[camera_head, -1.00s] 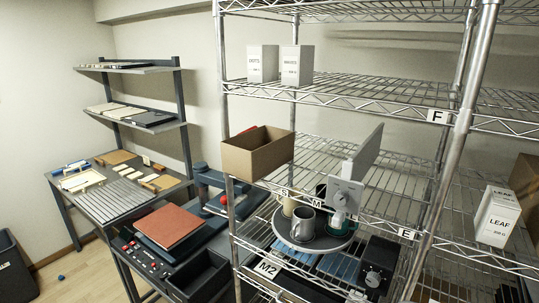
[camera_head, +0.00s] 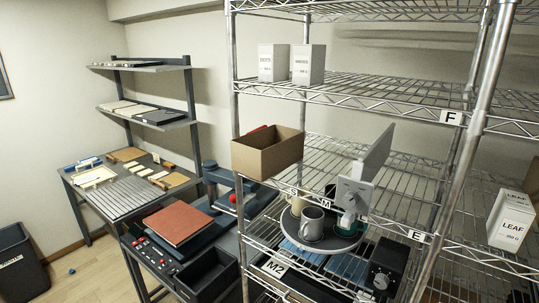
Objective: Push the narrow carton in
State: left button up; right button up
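No carton is marked as narrow. A white carton labelled LEAF (camera_head: 511,220) stands at the right side, close to the front edge of a wire shelf. Neither of my grippers shows in the head view.
An open brown box (camera_head: 267,152) sits at the shelf's left corner. A round grey tray (camera_head: 322,240) holds mugs, including a grey mug (camera_head: 311,224), beside a grey device (camera_head: 355,193) with a raised panel. A bench (camera_head: 120,205) stands left, a dark bin (camera_head: 22,262) beyond it.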

aim_at(261, 154)
jog(key=u, duration=1.55)
jog(key=i, duration=1.35)
jog(key=z, duration=1.4)
